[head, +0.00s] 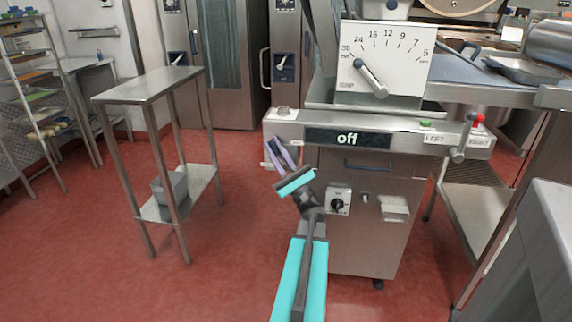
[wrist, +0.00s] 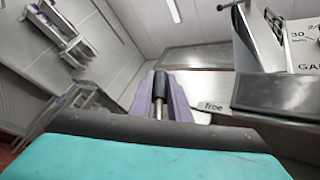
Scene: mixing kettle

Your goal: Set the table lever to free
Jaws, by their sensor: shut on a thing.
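My gripper (head: 281,153) is at the left end of the sheeter's front panel, with its two purple fingers pointing up at the panel. In the wrist view the fingers (wrist: 160,100) are shut on the table lever (wrist: 159,88), a black grip on a thin metal shaft. The lever stands between the fingers. In the head view I cannot make the lever out behind my gripper. A "free" label (wrist: 212,106) shows just right of the fingers in the wrist view. Any other label of this lever is hidden.
A steel side table (head: 150,84) stands to the left. Red floor is clear between them.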

